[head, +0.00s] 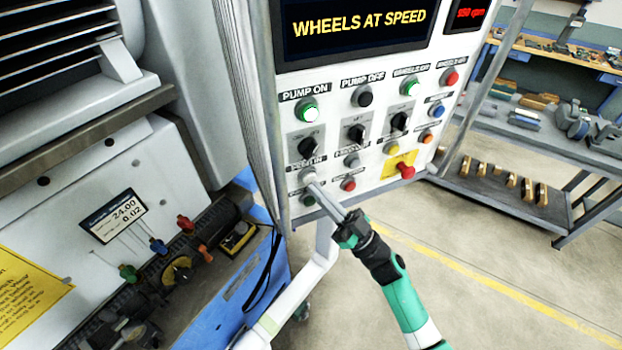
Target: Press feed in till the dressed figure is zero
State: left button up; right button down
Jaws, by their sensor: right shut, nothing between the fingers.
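The control panel (372,95) stands in the middle of the head view, with a screen (358,28) reading "WHEELS AT SPEED". My right gripper (313,187) is shut and empty. Its tips are at a pale button (308,173) in the panel's lower left; I cannot tell whether they touch or press it. The label above that button is partly readable and seems to say "FEED IN". A small readout (114,216) on the machine at left shows 24.00 and, below it, 0.02. My left gripper is not in view.
Close by are a grey button (351,160), a red button (348,184) and a dark green button (309,200). A red mushroom button (405,171) on a yellow plate is further right. Black selector knobs sit above. Shelves with parts (500,185) stand at right.

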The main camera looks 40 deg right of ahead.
jog(key=shift+w+d, duration=0.15)
jog(key=shift+w, duration=0.35)
dwell(0.3)
dwell(0.4)
jog(key=shift+s+a+p, duration=0.3)
jog(key=shift+s+p, duration=0.15)
jog(key=shift+s, duration=0.45)
jog(key=shift+s+a+p, duration=0.25)
jog(key=shift+s+p, duration=0.2)
jog(key=shift+s, duration=0.35)
jog(key=shift+s+a+p, duration=0.3)
jog(key=shift+s+p, duration=0.1)
jog(key=shift+s, duration=0.35)
jog(key=shift+s+a+p, duration=0.25)
jog(key=shift+s+p, duration=0.2)
jog(key=shift+s, duration=0.35)
dwell(0.5)
